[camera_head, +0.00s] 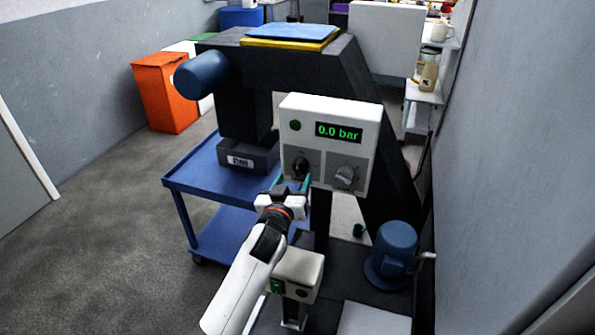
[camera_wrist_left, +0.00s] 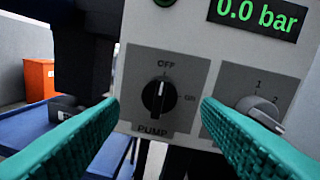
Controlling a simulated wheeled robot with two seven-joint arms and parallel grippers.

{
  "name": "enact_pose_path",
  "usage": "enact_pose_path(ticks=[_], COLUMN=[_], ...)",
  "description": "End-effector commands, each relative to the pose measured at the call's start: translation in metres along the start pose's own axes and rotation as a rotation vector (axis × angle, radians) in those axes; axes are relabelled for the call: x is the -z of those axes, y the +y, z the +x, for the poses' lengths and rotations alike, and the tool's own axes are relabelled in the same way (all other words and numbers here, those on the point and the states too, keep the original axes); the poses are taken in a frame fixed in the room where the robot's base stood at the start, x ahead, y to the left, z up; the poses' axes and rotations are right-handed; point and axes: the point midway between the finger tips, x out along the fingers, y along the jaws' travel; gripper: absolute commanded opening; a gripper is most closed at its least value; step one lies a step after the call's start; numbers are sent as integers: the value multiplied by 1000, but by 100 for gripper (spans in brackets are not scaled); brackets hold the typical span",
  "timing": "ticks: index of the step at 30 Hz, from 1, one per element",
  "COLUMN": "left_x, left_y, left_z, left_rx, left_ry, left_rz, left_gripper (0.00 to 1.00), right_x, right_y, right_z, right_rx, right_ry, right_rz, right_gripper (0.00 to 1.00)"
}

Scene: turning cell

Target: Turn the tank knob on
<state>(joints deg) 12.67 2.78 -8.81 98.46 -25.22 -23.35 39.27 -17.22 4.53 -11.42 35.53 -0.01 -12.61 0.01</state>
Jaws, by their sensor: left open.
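A white control panel (camera_head: 335,112) carries a black knob (camera_head: 301,166) on a dark plate and a grey knob (camera_head: 346,178) to its right. In the left wrist view the black knob (camera_wrist_left: 158,97) has PUMP below it, OFF above and ON at its right. Its white pointer line is near OFF. The grey knob (camera_wrist_left: 260,112) has 1 and 2 marked around it; I see no TANK label. My left gripper (camera_head: 290,184) is open and empty, its teal fingers in front of the black knob, one to each side, seemingly short of it. My right gripper is out of view.
The green display (camera_head: 338,132) reads 0.0 bar. A blue cart (camera_head: 196,180) stands left of the panel, and an orange bin (camera_head: 164,95) behind it. A blue cylindrical part (camera_head: 393,250) stands at lower right. A grey wall closes the right side.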

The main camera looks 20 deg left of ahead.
Motion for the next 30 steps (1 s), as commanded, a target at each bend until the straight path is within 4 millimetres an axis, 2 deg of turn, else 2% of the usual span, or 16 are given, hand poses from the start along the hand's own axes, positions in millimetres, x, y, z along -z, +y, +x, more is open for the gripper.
enact_pose_path(ticks=[3,9,20,28,30], left_x=[-1,0,0,0,0], left_y=[0,0,0,0,0], left_z=[22,42,46,46,46], left_rx=[1,0,1,0,0], left_ry=[0,0,1,1,1], left_rz=[0,0,0,-1,0], left_gripper=[58,58,58,14,14], right_x=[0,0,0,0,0], right_y=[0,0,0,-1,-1], right_z=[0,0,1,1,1], right_rx=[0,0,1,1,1], right_ry=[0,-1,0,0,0], right_rz=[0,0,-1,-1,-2], right_gripper=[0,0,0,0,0])
